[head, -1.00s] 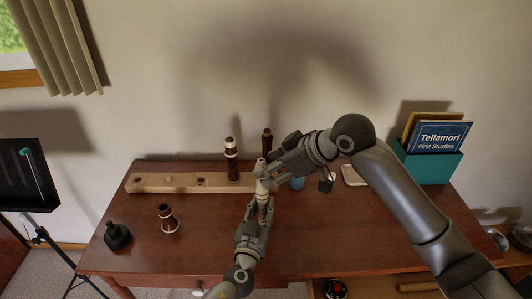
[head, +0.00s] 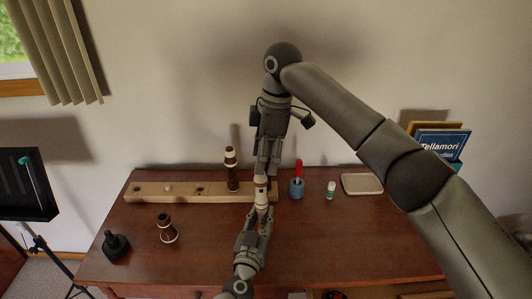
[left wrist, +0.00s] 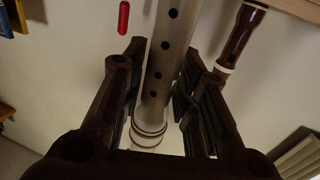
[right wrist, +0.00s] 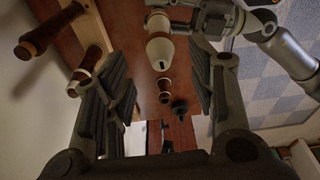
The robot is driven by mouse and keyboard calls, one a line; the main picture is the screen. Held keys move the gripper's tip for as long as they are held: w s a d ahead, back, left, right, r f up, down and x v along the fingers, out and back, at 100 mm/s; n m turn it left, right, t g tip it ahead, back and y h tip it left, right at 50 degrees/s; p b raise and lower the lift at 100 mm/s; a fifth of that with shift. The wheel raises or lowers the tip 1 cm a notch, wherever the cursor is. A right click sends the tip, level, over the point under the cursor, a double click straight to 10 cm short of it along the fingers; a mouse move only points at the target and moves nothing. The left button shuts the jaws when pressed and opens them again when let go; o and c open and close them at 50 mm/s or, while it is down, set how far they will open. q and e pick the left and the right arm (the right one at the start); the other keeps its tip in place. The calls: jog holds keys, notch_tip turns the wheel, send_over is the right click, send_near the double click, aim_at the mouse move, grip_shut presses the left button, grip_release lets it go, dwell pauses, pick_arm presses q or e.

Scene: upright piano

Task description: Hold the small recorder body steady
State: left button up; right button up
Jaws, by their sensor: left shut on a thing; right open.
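The small recorder body (head: 261,196) is a pale tube with dark bands, standing roughly upright above the table. My left gripper (head: 258,214) is shut on its lower part. In the left wrist view the pale tube (left wrist: 165,58) with a row of dark holes runs between my left fingers, with thin bands near its near end. My right gripper (head: 267,172) points down just above the tube's top, open. In the right wrist view a pale piece (right wrist: 160,50) with a dark slot shows between the open fingers, beside my left gripper. I cannot tell whether the right fingers touch it.
A wooden rack (head: 150,191) with a dark joint (head: 232,172) stands behind. A brown joint (head: 167,230) and black bottle (head: 116,245) are at left. A blue cup (head: 297,189) with a red handle, a small bottle (head: 331,190) and tray (head: 362,184) are at right. The front right table is clear.

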aim_at(259, 180)
jog(key=f, duration=0.3)
jog(key=a+f, duration=0.1)
jog(key=f, duration=0.7)
jog(key=shift+a, duration=0.3)
grip_shut()
jog(key=shift+r, duration=0.5)
jog(key=shift+r, duration=1.1)
jog(key=shift+r, duration=0.15)
jog(key=shift+r, duration=4.4)
